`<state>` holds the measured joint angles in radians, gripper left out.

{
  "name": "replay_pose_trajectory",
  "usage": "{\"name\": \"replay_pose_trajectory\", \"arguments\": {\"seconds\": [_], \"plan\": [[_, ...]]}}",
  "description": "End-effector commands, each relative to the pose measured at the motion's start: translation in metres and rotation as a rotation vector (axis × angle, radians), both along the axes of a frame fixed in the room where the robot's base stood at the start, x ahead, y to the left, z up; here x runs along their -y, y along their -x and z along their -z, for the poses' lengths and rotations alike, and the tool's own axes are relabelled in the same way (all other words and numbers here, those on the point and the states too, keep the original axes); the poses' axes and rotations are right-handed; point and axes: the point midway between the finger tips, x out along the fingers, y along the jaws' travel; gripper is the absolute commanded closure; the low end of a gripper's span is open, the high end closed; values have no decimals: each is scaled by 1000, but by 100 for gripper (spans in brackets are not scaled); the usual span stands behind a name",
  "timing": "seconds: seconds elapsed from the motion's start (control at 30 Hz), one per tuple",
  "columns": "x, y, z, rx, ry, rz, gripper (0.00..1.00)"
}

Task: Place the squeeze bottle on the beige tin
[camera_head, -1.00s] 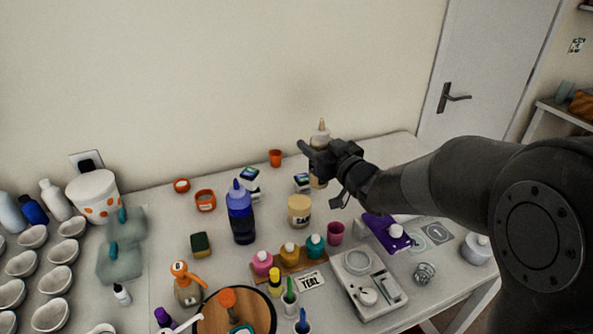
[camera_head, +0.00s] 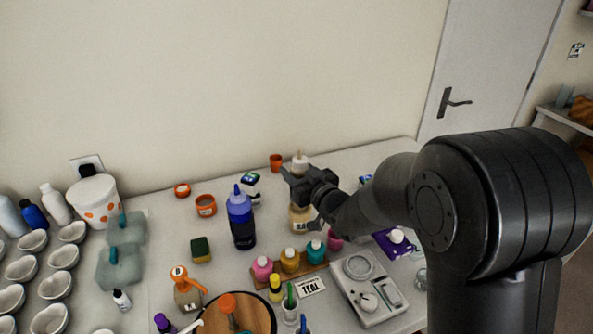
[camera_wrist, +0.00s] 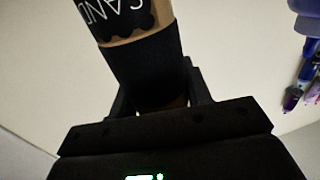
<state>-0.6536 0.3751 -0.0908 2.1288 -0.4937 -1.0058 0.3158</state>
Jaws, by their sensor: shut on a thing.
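The beige tin (camera_head: 302,220) is directly below my gripper in the head view, on the table behind the paint bottles. The fingers and arm cover part of it. In the wrist view a dark cylinder stands between the fingers, joining a beige surface with a black "SAND" label; I cannot tell whether that label is on the bottle or the tin.
A blue squeeze bottle (camera_head: 241,220) stands left of the tin. A rack of small paint bottles (camera_head: 289,262) and a grey scale (camera_head: 366,290) are in front. An orange cup (camera_head: 276,163) is behind. My arm hides the table's right part.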

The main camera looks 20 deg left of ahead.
Motion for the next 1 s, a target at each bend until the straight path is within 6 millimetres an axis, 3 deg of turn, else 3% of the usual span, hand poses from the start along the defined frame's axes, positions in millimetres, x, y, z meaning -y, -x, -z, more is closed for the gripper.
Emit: {"name": "replay_pose_trajectory", "arguments": {"seconds": [0.07, 0.1, 0.33, 0.67, 1.0], "plan": [[0, 0, 2, 0, 0, 0, 84], [0, 0, 2, 0, 0, 0, 52], [0, 0, 2, -1, 1, 0, 34], [2, 1, -1, -1, 1, 0, 34], [58, 37, -2, 0, 0, 3, 34]]}}
